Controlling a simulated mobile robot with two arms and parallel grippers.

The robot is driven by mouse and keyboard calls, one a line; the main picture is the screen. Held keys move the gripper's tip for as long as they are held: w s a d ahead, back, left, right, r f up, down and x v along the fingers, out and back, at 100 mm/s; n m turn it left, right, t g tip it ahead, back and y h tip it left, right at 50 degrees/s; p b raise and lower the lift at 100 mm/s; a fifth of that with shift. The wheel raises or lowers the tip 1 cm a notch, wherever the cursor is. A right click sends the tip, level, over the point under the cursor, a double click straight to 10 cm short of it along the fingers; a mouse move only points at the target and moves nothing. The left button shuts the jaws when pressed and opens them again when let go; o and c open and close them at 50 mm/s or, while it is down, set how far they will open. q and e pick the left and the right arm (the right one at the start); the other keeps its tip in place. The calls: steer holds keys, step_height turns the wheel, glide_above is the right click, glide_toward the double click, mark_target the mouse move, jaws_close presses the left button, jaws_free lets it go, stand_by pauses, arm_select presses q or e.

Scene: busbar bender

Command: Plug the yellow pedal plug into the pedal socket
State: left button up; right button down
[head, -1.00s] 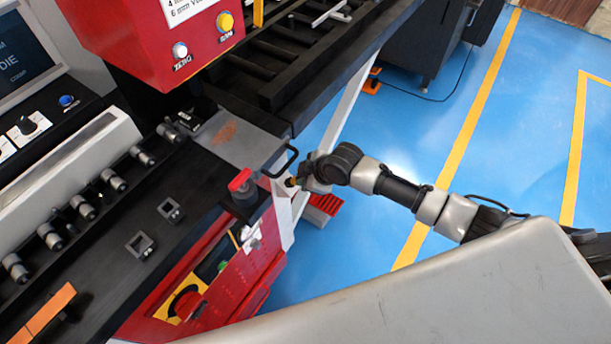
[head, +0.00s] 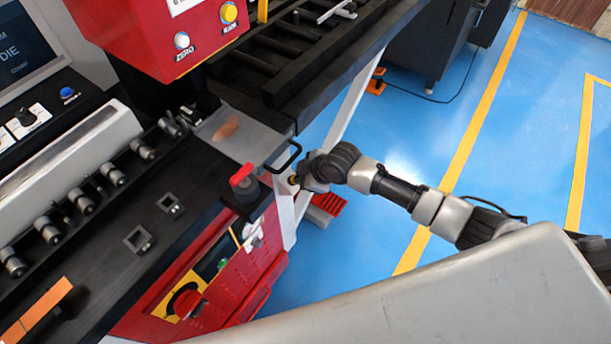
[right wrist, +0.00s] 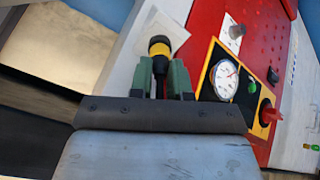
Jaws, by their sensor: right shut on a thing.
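The yellow pedal plug (right wrist: 160,48), with a black body, is held upright in the picture between the green fingers of my right gripper (right wrist: 161,78) in the right wrist view. The plug's far end points at a pale square plate (right wrist: 172,28) on the white machine frame. The plug covers the spot behind it, so I cannot tell whether it touches or enters a socket. In the head view my right gripper (head: 297,181) is at the white leg below the machine's corner, and the plug is barely visible there. My left gripper is not in view.
A red panel beside the plate carries a gauge (right wrist: 224,79), a green button (right wrist: 251,88) and a red knob (right wrist: 268,113). A red pedal (head: 329,204) rests below; blue floor is open rightward.

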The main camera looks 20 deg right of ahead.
steer(key=c, duration=1)
jaws_free()
steer(key=shift+f, duration=0.1)
steer(key=v, duration=1)
steer(key=shift+s+r, duration=0.15)
steer(key=shift+r, duration=0.2)
steer(key=shift+d, duration=0.15)
